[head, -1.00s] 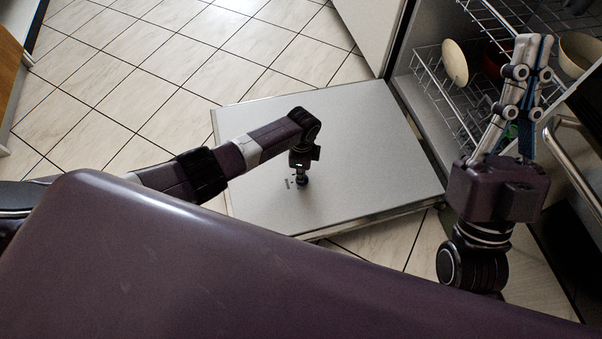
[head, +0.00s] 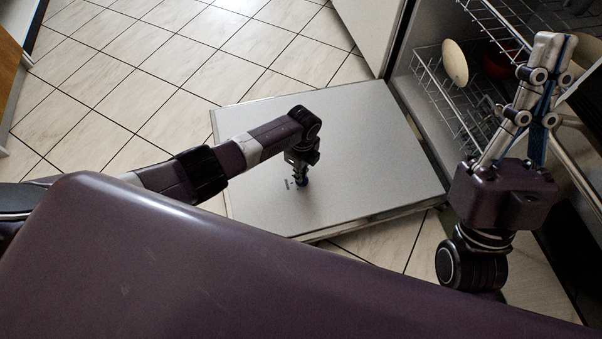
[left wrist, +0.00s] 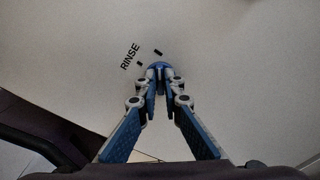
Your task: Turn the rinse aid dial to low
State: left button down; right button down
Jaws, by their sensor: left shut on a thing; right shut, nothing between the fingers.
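The rinse aid dial (left wrist: 158,66) is a small blue knob on the inner face of the open dishwasher door (head: 370,140), beside the word RINSE and dark marks in the left wrist view. My left gripper (left wrist: 160,72) has its fingertips shut on the dial and covers most of it. In the head view my left gripper (head: 301,180) points down at the door panel. My right gripper (head: 553,40) is shut and empty, raised at the right in front of the racks. The dial's pointer cannot be made out.
The dishwasher racks (head: 450,100) stand open at the upper right, with a cream plate (head: 455,62) and a red bowl (head: 497,66). A metal bar handle (head: 580,165) is close to my right arm. The tiled floor (head: 130,75) at the left is clear.

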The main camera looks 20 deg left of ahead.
pick_arm(q)
jog(key=shift+d, duration=0.1)
jog(key=c, duration=2.1)
grip_release()
notch_tip(320, 180, up, 12)
jog(key=shift+w, duration=0.15)
jog(key=shift+d, duration=0.1)
